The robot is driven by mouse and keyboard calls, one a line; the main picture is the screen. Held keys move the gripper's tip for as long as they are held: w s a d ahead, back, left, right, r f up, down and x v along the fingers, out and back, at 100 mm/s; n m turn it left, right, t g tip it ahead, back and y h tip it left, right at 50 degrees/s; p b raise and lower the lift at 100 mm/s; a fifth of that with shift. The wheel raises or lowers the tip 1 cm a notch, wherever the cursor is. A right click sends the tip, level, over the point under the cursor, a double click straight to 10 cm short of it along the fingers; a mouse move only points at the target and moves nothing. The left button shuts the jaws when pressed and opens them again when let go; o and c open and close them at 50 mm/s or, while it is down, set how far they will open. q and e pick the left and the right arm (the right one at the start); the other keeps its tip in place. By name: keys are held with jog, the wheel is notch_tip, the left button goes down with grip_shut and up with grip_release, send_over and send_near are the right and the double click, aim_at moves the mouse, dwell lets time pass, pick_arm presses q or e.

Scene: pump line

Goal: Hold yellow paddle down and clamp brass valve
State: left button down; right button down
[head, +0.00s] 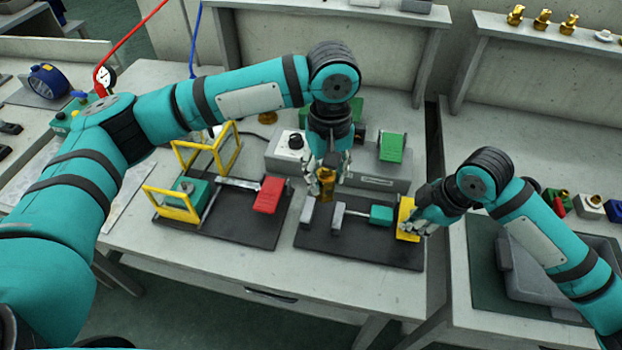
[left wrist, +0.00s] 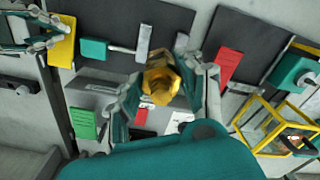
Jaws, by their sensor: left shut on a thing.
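The brass valve (head: 327,184) is in my left gripper (head: 328,172), its two fingers on either side of it; the valve also shows in the left wrist view (left wrist: 160,80). It is at the clamp, close to the gap between a fixed grey block (head: 308,213) and a grey jaw on a rod (head: 338,214). Whether it touches the base is unclear. The rod runs to a green block (head: 381,215). The yellow paddle (head: 406,214) stands at the right end of the black base (head: 345,246). My right gripper (head: 412,222) is at the paddle, its fingertips partly hidden.
A second fixture (head: 235,228) with a red paddle (head: 269,194) and yellow frames stands to the left. A grey bin (head: 550,270) is at right. Several brass valves line the shelf.

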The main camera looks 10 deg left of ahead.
pick_arm(q)
jog(key=shift+f, duration=2.45)
jog(key=shift+f, duration=2.05)
dwell(0.6)
jog(key=shift+c, duration=2.1)
grip_release()
jog(key=shift+r, duration=3.55)
